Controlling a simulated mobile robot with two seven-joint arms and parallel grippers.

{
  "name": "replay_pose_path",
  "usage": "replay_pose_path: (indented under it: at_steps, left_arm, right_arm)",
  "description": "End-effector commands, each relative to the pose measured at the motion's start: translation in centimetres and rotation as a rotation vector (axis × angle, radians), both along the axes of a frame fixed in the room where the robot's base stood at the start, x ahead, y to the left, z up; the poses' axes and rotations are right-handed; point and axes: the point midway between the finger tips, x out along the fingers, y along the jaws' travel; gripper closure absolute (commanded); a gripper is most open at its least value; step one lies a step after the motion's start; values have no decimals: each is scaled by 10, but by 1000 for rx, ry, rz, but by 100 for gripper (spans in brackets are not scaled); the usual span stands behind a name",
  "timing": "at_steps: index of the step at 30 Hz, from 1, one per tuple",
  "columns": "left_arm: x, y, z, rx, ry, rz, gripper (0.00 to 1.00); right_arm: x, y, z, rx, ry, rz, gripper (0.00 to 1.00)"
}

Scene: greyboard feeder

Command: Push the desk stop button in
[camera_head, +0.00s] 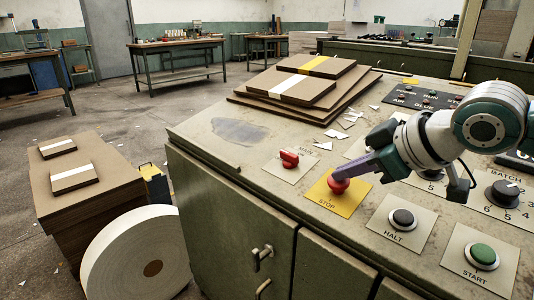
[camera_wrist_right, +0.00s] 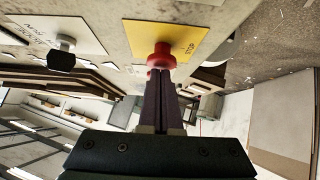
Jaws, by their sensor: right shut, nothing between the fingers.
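The stop button (camera_head: 339,184) is a red mushroom button on a yellow plate (camera_head: 347,202) marked STOP, on the sloped desk top. In the right wrist view the red button (camera_wrist_right: 161,57) stands on its yellow plate (camera_wrist_right: 185,38), straight beyond my fingertips. My right gripper (camera_head: 345,174) is shut and empty, its purple fingers pointing down and left at the button. The fingertips (camera_wrist_right: 163,72) look to be at or touching the button's top; whether it is pressed in I cannot tell. My left gripper is not in view.
A red main switch (camera_head: 289,158) is left of the stop plate. The black HALT button (camera_head: 402,219) and green START button (camera_head: 483,256) are to its right. Stacked boards (camera_head: 305,85) and paper scraps (camera_head: 336,133) lie behind. A white roll (camera_head: 138,255) stands on the floor.

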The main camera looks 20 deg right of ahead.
Motion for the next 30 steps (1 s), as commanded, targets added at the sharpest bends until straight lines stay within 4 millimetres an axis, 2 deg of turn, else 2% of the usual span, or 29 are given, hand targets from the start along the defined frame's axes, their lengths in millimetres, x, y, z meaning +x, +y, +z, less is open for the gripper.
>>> replay_pose_path:
  at_steps: [1, 8, 13, 18, 20, 24, 30]
  left_arm:
    - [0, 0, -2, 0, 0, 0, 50]
    - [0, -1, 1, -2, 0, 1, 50]
    - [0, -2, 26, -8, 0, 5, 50]
    - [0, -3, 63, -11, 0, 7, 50]
    - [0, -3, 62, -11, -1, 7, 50]
    - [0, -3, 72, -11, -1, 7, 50]
    - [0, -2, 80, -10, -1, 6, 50]
  right_arm:
    - [-8, -4, -16, -14, 42, -8, 100]
    - [-9, -4, -15, -17, 46, -7, 100]
    - [-7, -2, 9, -13, 38, -6, 100]
    - [-2, 3, 48, -4, 13, -2, 100]
    - [-15, 0, 51, -10, 15, -1, 100]
    - [-40, -3, 75, -9, 14, 2, 100]
    - [-62, -7, 96, -6, 9, -2, 100]
